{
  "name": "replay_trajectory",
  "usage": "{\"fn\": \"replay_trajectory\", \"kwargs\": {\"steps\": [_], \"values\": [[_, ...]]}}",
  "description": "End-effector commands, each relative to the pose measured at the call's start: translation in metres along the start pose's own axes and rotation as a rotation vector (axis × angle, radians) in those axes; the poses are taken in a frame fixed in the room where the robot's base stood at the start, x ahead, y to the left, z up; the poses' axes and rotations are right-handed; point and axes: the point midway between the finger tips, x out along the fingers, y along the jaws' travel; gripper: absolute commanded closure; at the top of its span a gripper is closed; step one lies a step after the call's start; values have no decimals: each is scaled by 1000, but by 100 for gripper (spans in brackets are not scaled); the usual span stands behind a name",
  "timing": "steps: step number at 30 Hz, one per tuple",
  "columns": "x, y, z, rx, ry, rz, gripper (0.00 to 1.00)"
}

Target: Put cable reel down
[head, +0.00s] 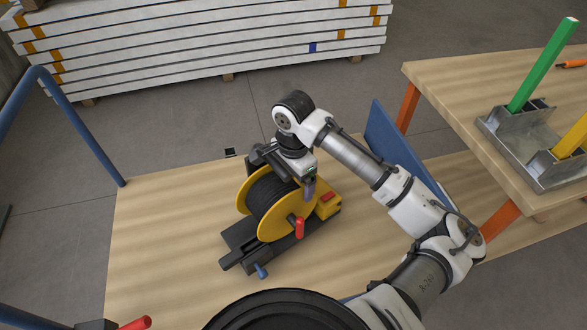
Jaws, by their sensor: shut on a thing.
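The cable reel (271,198) has yellow flanges and black cable wound between them. It stands upright on or just above a dark base (240,243) with a yellow block at its right, on the wooden surface. I cannot tell whether it touches that base. A red handle (299,228) sticks out at its front side. My gripper (284,176) comes from above and is shut on the reel's upper part. The fingertips are partly hidden by the gripper body and the reel.
The wooden surface (160,235) is clear to the left. A blue panel (395,140) stands at its right. A second table (450,88) at right bears a metal holder (530,150) with green and yellow bars. Stacked white boards (200,40) lie behind. A blue frame post (85,125) stands left.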

Motion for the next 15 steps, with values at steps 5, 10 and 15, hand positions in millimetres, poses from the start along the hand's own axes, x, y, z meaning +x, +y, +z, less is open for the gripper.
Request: {"fn": "replay_trajectory", "kwargs": {"steps": [5, 10, 15], "values": [[18, 0, 0, 1, 0, -3, 76], [22, 0, 0, 0, 1, -4, 76], [22, 0, 0, 0, 0, -4, 76]]}}
